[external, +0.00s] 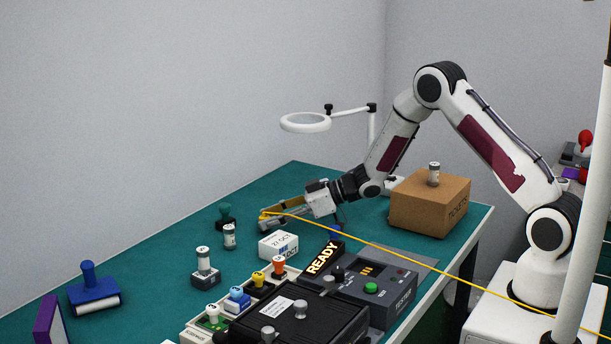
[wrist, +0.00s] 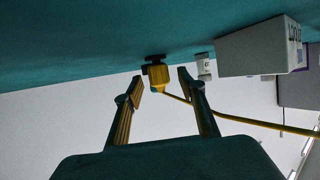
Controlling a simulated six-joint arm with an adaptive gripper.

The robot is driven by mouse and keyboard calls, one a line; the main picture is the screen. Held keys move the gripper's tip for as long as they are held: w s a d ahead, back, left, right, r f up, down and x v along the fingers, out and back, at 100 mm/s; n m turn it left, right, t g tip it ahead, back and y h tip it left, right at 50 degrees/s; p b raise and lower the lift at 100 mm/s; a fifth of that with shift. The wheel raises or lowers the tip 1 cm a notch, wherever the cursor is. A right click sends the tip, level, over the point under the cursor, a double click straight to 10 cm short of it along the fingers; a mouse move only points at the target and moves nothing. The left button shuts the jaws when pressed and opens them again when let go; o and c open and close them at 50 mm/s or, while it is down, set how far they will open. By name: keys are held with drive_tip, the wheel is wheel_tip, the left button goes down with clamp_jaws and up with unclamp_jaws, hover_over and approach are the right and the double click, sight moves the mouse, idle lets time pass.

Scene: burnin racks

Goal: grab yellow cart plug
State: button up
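My gripper (wrist: 161,81) is open and holds nothing. In the external view my gripper (external: 272,217) is low over the far part of the table, fingers pointing left. The plug (external: 264,215) shows there as a small yellow spot by the fingertips, partly hidden. Its yellow cable (external: 420,262) runs off to the lower right.
A white date box (external: 278,246), a READY sign (external: 323,258) and a tester (external: 375,288) stand nearer the camera. A green stamp (external: 224,217) and a small jar (external: 229,236) are to the left. A cardboard box (external: 430,208) stands right.

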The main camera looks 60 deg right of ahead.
drive_tip(key=shift+x, duration=1)
clamp_jaws()
